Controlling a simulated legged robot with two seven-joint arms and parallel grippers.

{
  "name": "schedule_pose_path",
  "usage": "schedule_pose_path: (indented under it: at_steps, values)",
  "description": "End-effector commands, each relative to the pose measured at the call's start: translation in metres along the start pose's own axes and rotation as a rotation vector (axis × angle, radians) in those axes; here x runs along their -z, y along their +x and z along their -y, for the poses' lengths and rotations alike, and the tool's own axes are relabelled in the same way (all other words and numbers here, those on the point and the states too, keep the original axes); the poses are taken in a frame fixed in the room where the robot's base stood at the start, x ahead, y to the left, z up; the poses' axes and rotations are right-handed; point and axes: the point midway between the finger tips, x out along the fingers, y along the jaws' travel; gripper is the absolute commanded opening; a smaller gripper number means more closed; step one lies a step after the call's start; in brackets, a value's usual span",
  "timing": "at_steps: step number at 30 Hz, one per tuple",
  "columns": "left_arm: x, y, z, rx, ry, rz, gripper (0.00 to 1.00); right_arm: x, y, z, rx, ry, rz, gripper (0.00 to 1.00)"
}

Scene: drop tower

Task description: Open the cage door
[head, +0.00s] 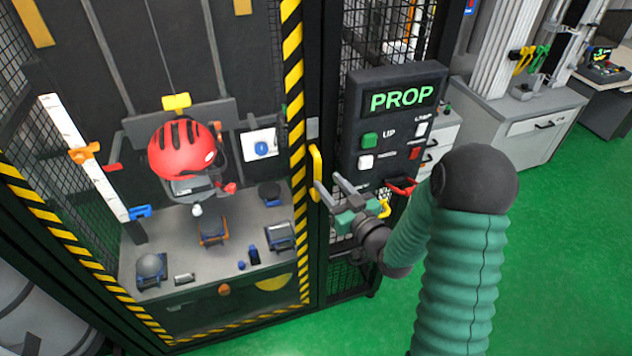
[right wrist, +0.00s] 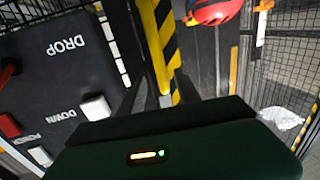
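The cage door (head: 293,105) is a tall panel edged in yellow-and-black stripes, and it looks closed. Its yellow upright handle (head: 316,172) is on the right edge, beside the control panel. The handle also shows in the right wrist view (right wrist: 152,45), beyond my gripper's dark body. My right gripper (head: 327,182) comes in from the right with two grey fingers apart and empty. Its fingertips are close to the lower part of the handle; I cannot tell whether they touch it. My left gripper is not in view.
A black control panel (head: 383,75) with green and red buttons is just right of the handle. A red helmet (head: 180,150) hangs inside the cage above a grey table (head: 185,240) with several small items. The green floor (head: 570,260) at right is clear.

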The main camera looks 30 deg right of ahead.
Motion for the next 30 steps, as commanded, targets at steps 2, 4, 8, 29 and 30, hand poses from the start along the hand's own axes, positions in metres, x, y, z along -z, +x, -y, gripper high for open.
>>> schedule_pose_path:
  at_steps: [2, 4, 8, 29, 30]
  values:
    - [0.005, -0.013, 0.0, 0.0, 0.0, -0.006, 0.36, 0.009, 0.02, 0.002, 0.003, 0.0, -0.003, 0.4]
    - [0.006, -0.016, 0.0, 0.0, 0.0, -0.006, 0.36, 0.009, 0.035, 0.003, 0.002, -0.001, -0.003, 0.4]
    - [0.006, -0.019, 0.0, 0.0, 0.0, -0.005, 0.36, 0.008, 0.056, 0.005, 0.002, -0.003, -0.001, 0.4]
    - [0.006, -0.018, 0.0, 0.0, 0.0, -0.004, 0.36, 0.005, 0.064, 0.002, -0.002, -0.003, 0.0, 0.0]
    - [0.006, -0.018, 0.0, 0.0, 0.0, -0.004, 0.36, 0.005, 0.064, 0.002, -0.002, -0.003, 0.0, 0.0]
